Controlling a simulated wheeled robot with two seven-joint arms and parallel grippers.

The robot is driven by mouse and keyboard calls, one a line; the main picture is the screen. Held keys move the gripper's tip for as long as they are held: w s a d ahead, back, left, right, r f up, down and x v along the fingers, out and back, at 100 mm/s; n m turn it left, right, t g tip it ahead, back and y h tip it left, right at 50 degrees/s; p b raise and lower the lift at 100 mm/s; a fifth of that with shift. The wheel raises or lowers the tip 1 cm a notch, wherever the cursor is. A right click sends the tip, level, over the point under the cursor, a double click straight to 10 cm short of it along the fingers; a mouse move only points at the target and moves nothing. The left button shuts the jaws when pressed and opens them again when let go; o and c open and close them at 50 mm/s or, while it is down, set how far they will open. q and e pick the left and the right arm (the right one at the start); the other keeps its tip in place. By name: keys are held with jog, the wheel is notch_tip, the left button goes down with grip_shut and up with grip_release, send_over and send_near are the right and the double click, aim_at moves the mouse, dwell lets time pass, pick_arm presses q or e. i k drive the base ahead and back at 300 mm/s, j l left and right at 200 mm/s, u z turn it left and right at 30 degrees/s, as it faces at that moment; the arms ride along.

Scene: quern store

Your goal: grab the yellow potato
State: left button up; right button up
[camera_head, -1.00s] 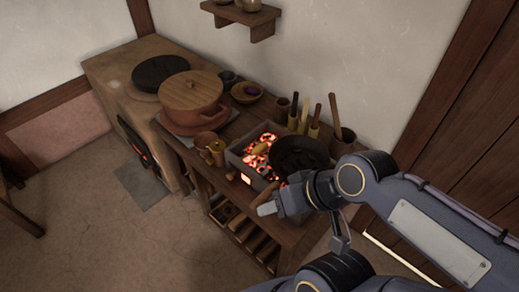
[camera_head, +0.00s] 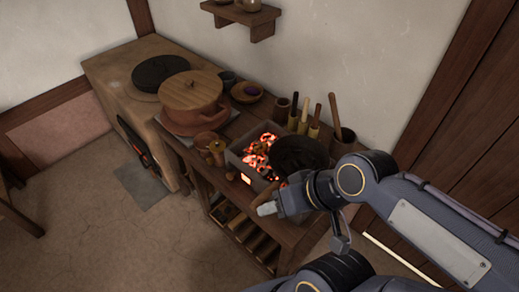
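The charcoal brazier (camera_head: 238,160) is a grey box of glowing red coals on the wooden table. A small brownish lump (camera_head: 262,147) lies on the coals; I cannot tell if it is the yellow potato. A tiny yellowish thing (camera_head: 230,176) sits at the table's front edge, too small to identify. My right gripper (camera_head: 266,209) is over the table's front right part, in front of the brazier and apart from the coals. Its fingers are seen end-on and small, so their opening is unclear. My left gripper is out of view.
A black pan (camera_head: 299,150) covers the brazier's right side. Wooden-handled tools (camera_head: 335,112) stand behind. The floor in front is clear.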

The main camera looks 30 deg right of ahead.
aim_at(261, 148)
jog(key=i+j+z, duration=0.15)
jog(key=i+z, duration=0.25)
jog(key=i+j+z, duration=0.7)
jog(key=z, duration=0.15)
